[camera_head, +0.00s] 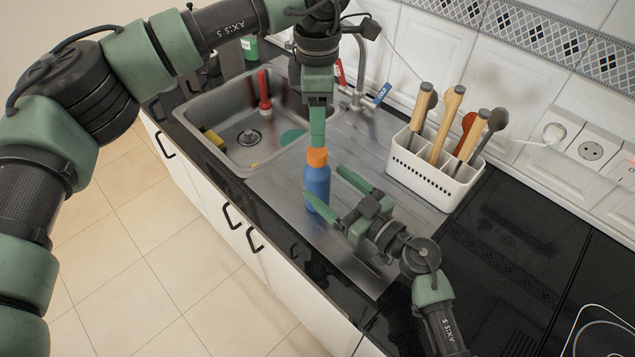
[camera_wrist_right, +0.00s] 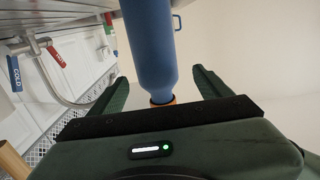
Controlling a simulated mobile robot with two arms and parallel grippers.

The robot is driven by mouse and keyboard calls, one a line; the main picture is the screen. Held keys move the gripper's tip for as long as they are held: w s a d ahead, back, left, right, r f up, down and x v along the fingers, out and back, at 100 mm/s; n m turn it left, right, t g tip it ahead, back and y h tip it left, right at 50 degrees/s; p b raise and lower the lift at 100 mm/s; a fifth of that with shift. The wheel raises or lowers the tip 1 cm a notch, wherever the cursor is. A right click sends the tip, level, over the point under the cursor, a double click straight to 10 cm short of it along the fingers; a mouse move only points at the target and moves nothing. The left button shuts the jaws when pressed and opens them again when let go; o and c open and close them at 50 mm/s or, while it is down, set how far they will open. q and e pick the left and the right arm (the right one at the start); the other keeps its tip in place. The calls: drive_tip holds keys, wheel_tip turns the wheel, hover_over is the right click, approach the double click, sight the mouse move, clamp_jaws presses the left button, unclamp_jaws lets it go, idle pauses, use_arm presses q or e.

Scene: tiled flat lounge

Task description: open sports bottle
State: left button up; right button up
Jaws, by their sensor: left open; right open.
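A blue sports bottle (camera_head: 317,184) with an orange cap (camera_head: 317,157) stands upright on the metal drainboard (camera_head: 275,185). My left gripper (camera_head: 317,140) points down from above, its visible finger ending at the cap; contact cannot be told. It is open, the other finger hidden behind the first. My right gripper (camera_head: 328,187) is open, low beside the bottle, with its fingertips to either side of the blue body. In the right wrist view the blue bottle (camera_wrist_right: 150,45) lies between the two spread fingers (camera_wrist_right: 160,88), with a little orange (camera_wrist_right: 163,101) showing near the palm.
A sink (camera_head: 245,125) with a red-handled tool (camera_head: 264,90) lies to the left. A tap (camera_head: 357,90) stands behind. A white utensil holder (camera_head: 432,175) with several handles is close right of my right gripper. The black counter (camera_head: 500,240) at right is mostly clear.

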sight(317, 174)
drive_tip(key=x, duration=0.4)
drive_tip(key=shift+w+a+f, duration=0.15)
drive_tip(key=shift+w, duration=0.3)
drive_tip(key=shift+c, duration=0.3)
clamp_jaws()
